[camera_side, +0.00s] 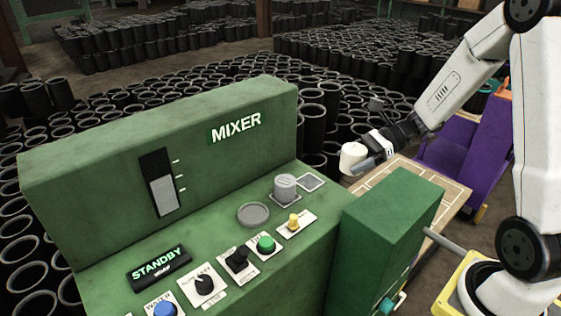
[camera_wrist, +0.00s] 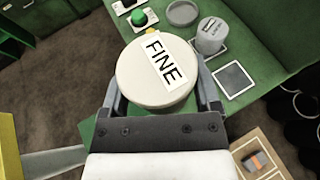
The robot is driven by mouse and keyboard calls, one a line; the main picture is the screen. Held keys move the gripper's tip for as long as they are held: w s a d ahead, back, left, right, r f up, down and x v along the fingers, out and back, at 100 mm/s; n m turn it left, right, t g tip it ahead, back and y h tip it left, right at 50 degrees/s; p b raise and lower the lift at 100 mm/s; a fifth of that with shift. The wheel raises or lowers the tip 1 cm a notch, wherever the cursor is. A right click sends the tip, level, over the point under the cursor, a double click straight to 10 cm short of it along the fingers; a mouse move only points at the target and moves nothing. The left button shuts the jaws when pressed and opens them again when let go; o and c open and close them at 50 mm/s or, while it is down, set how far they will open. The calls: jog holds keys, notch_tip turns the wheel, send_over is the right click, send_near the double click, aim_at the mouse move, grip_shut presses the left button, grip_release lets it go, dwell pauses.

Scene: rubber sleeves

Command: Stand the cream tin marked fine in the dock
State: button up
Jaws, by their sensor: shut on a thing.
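The cream tin marked FINE (camera_wrist: 140,82) is between the fingers of my gripper (camera_wrist: 158,92), which is shut on it. The label is on its lid, facing the wrist camera. A round grey dish (camera_side: 253,214) and a white-edged square pad (camera_side: 311,182) on the green ledge are both empty. I cannot tell which is the dock. A grey tin (camera_side: 286,187) stands between them on another pad.
The green mixer (camera_side: 110,160) reads STANDBY and has knobs and buttons, including a green button (camera_side: 266,244) and a yellow knob (camera_side: 294,221). A tall green box (camera_side: 390,225) stands at the ledge's right end. Many black sleeves (camera_side: 320,95) stand behind.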

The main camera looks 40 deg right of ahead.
jog(key=w+a+f+m+t+h, duration=0.1)
jog(key=w+a+f+m+t, duration=0.1)
jog(key=w+a, duration=0.5)
jog(key=w+a+f+m+t+h, duration=0.2)
jog(key=w+a, duration=0.5)
jog(key=a, duration=0.4)
jog(key=shift+f, duration=0.25)
send_over(254, 214)
jog(key=shift+f, duration=2.2)
jog(key=shift+f, duration=1.75)
jog(key=shift+f, duration=0.15)
